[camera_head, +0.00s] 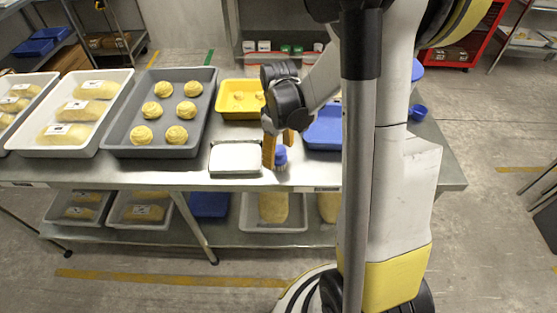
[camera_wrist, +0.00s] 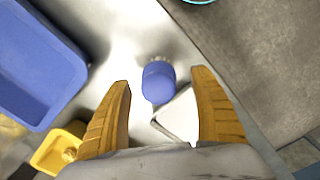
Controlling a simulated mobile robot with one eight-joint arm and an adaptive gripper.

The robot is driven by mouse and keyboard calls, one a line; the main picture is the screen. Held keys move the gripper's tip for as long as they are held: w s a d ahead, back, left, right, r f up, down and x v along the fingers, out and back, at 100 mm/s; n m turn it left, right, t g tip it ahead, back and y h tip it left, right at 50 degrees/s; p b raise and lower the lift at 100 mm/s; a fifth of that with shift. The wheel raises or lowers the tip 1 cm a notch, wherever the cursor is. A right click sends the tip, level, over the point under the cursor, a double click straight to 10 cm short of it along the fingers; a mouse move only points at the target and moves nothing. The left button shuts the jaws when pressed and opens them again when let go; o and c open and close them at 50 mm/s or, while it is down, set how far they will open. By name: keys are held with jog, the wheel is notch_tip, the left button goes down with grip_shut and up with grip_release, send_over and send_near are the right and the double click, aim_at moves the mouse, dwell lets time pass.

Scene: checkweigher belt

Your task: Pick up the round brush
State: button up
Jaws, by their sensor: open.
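The round brush (camera_head: 281,158) has a blue knob-like body and pale bristles. It stands on the metal table near the front edge, and part of it is hidden by my gripper in the head view. In the wrist view the brush (camera_wrist: 158,84) appears between the fingertips, a little nearer the left finger, with bristles showing at its upper side. My gripper (camera_wrist: 161,82) is open, its two orange-yellow fingers on either side of the brush with gaps visible. In the head view my gripper (camera_head: 277,147) points down at the brush. I cannot tell its exact height.
A white flat tray (camera_head: 236,158) lies just left of the brush. A blue tray (camera_head: 323,130) is to its right and a yellow tray (camera_head: 240,112) behind. A grey tray (camera_head: 117,141) of round dough pieces is farther left. A blue scoop (camera_head: 418,112) lies near the right end.

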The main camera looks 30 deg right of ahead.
aim_at(279, 160)
notch_tip(279, 160, down, 4)
jog(key=shift+w+d+f+b, duration=0.1)
jog(key=shift+f+b, duration=0.15)
jog(key=shift+b, duration=0.7)
jog(key=shift+r, duration=0.1)
jog(key=c, duration=1.3)
jog(key=shift+r, duration=0.1)
notch_tip(279, 160, up, 4)
jog(key=p, duration=0.2)
jog(key=shift+r+p, duration=0.2)
jog(key=shift+p, duration=0.15)
jog(key=d+r+p, duration=0.1)
jog(key=d+r, duration=0.1)
jog(key=d, duration=0.1)
jog(key=w+d+r+p, duration=0.1)
jog(key=d+r, duration=0.1)
jog(key=d, duration=0.2)
jog(key=w+d+r+p, duration=0.1)
jog(key=d+r, duration=0.1)
jog(key=d, duration=0.2)
jog(key=shift+d+r, duration=0.25)
